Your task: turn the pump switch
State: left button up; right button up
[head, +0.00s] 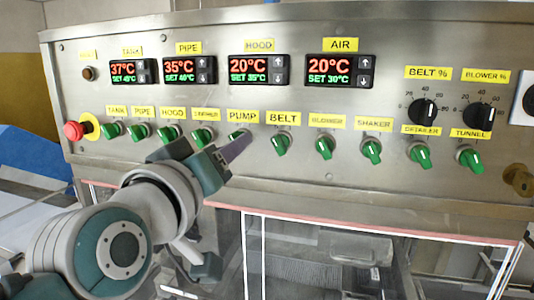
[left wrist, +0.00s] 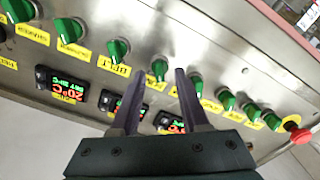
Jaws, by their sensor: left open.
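The pump switch (head: 236,134) is a green knob under the yellow PUMP label on the steel control panel. In the head view it is partly hidden behind the fingers of my left gripper (head: 240,146). In the left wrist view the pump switch (left wrist: 160,68) appears between the two dark fingertips of my left gripper (left wrist: 160,75), which is open and empty. I cannot tell whether the fingers touch the knob. My right gripper is not in view.
The belt switch (head: 281,145) is close to the right of the pump switch, and another green switch (head: 202,136) is close on its left. A red emergency stop (head: 73,131) is at the panel's left end. Glazed panels (head: 330,255) lie below.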

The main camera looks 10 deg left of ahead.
pick_arm(q)
jog(key=s+p, duration=0.3)
jog(key=s, duration=0.5)
jog(key=shift+s, duration=0.25)
jog(key=shift+a, duration=0.1)
jog(key=s+a+f+m+g+p, duration=0.1)
jog(key=s+f+m+g, duration=0.1)
jog(key=s, duration=0.5)
jog(key=s+a+f+m+g+p, duration=0.1)
jog(key=s+f+m+g, duration=0.2)
jog(key=s+g, duration=0.4)
jog(key=s+a+f+m+g+p, duration=0.1)
jog(key=s+f+m+g, duration=0.1)
jog(key=s+f+g, duration=0.2)
jog(key=s+g, duration=0.1)
jog(key=s, duration=0.2)
jog(key=shift+s+f+m, duration=0.3)
jog(key=shift+s+m, duration=0.1)
